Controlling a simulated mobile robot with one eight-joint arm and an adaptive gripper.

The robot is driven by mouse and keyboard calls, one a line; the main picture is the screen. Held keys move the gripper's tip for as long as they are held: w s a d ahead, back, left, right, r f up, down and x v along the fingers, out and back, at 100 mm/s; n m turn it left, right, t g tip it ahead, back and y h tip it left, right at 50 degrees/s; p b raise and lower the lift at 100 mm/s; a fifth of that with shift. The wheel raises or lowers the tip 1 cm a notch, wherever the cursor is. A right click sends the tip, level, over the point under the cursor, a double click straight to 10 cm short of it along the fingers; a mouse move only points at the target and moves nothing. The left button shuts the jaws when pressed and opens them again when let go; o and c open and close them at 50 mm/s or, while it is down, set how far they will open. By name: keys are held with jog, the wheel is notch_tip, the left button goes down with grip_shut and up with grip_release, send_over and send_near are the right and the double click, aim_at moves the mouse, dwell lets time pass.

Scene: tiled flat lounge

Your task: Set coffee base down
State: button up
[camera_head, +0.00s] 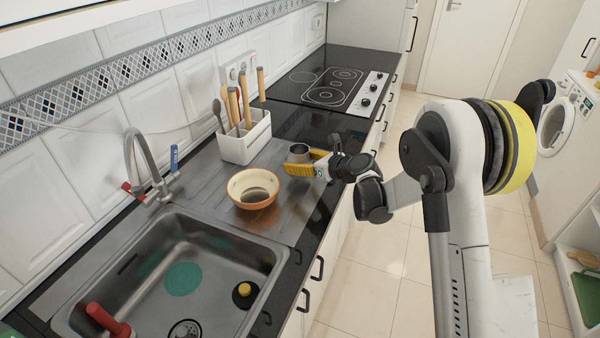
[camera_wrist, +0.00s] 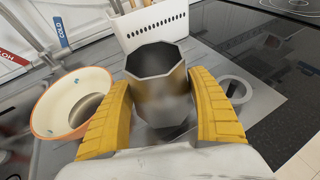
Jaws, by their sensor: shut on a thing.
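The coffee base (camera_wrist: 158,88) is a small metal cup with an open, faceted rim. It sits upright between the two yellow fingers of my gripper (camera_wrist: 160,115), which is shut on it. In the head view the coffee base (camera_head: 298,151) shows at the fingertips, and my gripper (camera_head: 303,162) is over the right part of the steel drainboard (camera_head: 215,185). I cannot tell whether its bottom touches the drainboard, as the fingers and wrist hide part of it.
An orange-rimmed bowl (camera_head: 253,187) stands left of the gripper. A white utensil holder (camera_head: 243,140) with wooden-handled tools stands behind. A small pale ring (camera_wrist: 236,89) lies to the right in the wrist view. The sink (camera_head: 180,275) is nearer, the hob (camera_head: 335,87) farther.

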jog(key=shift+f+b, duration=0.65)
jog(key=shift+f, duration=1.05)
jog(key=shift+f, duration=0.25)
jog(key=o, duration=1.4)
jog(key=shift+r, duration=0.1)
jog(key=shift+r, duration=0.1)
